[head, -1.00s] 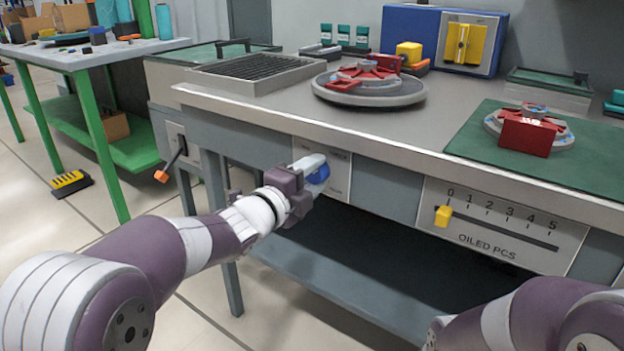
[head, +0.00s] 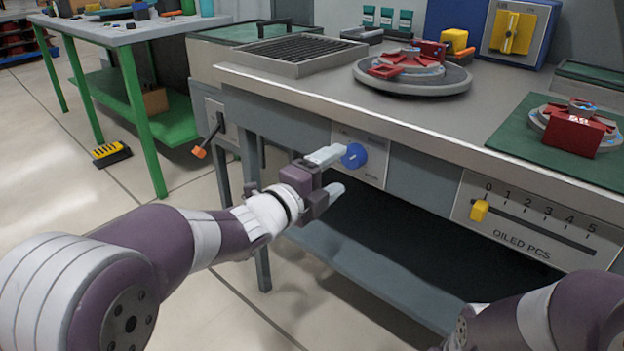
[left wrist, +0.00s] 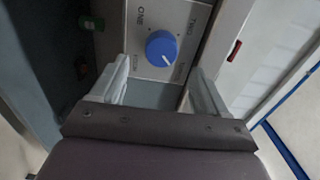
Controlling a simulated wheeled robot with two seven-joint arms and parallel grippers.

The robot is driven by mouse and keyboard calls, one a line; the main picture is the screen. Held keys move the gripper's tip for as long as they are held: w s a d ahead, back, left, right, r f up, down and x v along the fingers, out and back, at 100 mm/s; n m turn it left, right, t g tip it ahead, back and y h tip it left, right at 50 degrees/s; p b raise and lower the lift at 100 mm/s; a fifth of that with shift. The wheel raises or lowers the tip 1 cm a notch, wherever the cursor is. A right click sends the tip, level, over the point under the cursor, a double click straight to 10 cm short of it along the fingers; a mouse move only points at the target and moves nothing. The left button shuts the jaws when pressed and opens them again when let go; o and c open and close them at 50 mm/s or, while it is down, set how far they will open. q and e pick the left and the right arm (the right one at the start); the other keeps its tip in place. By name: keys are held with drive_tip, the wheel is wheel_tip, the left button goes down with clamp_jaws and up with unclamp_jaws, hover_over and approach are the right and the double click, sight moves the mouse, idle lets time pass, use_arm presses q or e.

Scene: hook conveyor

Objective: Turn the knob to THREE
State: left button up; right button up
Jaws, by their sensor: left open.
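The blue knob (head: 354,156) is on a light plate (head: 372,172) on the bench front. It also shows in the left wrist view (left wrist: 161,48), with a white mark pointing down and slightly right. Labels around it include ONE at upper left and TWO at upper right; the lower ones are too small to read surely. My left gripper (head: 336,174) is open just in front of the plate, its upper finger overlapping the knob's left edge in the head view. In the left wrist view, its fingers (left wrist: 160,88) are spread below the knob, with nothing between them. My right gripper is not visible.
A slider panel (head: 535,205) with a yellow handle (head: 479,210) at 0 is to the right. An orange-tipped lever (head: 199,152) sticks out at the left. A round turntable (head: 410,84) and red part (head: 573,132) rest on top. The lower shelf (head: 350,270) is below.

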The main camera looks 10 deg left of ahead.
use_arm(q)
drive_tip(key=p+v, duration=0.1)
drive_tip(key=v, duration=0.6)
drive_tip(key=shift+s, duration=0.15)
drive_tip(key=shift+a, duration=0.15)
